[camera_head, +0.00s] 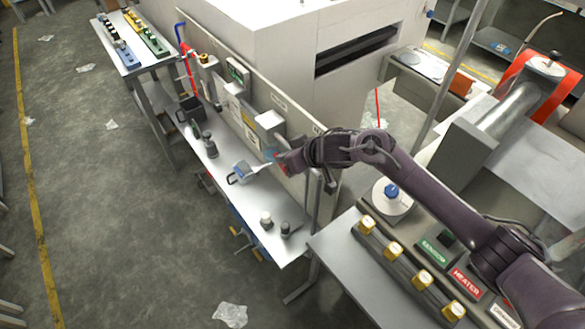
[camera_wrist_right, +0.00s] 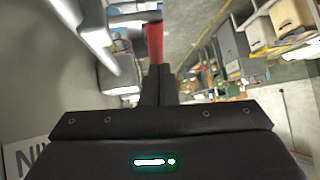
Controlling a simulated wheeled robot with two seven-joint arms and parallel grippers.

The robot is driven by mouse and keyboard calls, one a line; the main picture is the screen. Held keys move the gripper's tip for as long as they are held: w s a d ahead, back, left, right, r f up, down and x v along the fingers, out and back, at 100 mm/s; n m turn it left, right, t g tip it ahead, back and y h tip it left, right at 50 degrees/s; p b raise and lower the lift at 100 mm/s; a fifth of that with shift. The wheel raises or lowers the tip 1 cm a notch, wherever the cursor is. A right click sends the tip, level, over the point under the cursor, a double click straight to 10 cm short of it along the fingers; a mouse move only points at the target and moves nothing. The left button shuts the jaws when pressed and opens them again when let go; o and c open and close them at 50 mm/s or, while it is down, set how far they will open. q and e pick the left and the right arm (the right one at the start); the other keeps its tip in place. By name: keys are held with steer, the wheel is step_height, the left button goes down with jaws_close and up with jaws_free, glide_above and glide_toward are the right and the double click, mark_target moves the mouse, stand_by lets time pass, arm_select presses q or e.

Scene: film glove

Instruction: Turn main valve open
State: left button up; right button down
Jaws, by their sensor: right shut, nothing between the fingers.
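My right gripper (camera_head: 284,161) reaches in from the right over the long bench, beside the upright panel. It is shut with its fingers together, and they show dark in the right wrist view (camera_wrist_right: 158,80). A red part (camera_wrist_right: 155,42) shows at or just beyond the fingertips; I cannot tell whether it is a valve handle or part of the fingers. No label for the main valve is readable. A red pipe (camera_head: 189,68) and a blue pipe stand at the panel's far end, well away from the gripper. My left gripper is not in view.
The long bench (camera_head: 228,160) holds a grey-blue jug-like container (camera_head: 241,173), dark bottles and small knobs. A control panel with yellow knobs (camera_head: 393,251) and a blue knob (camera_head: 391,190) is at the lower right, below my arm. A large white cabinet (camera_head: 270,50) stands behind.

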steer(key=shift+w+a+f, duration=0.3)
steer(key=shift+w, duration=0.25)
steer(key=shift+w+a+f, duration=0.2)
steer(key=shift+w+f, duration=0.25)
steer(key=shift+f, duration=0.05)
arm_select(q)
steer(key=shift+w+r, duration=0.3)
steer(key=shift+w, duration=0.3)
arm_select(e)
steer(key=shift+w+a+f, duration=0.1)
steer(key=shift+w+f, duration=0.05)
arm_select(q)
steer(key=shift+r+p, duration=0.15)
steer(key=shift+p, duration=0.2)
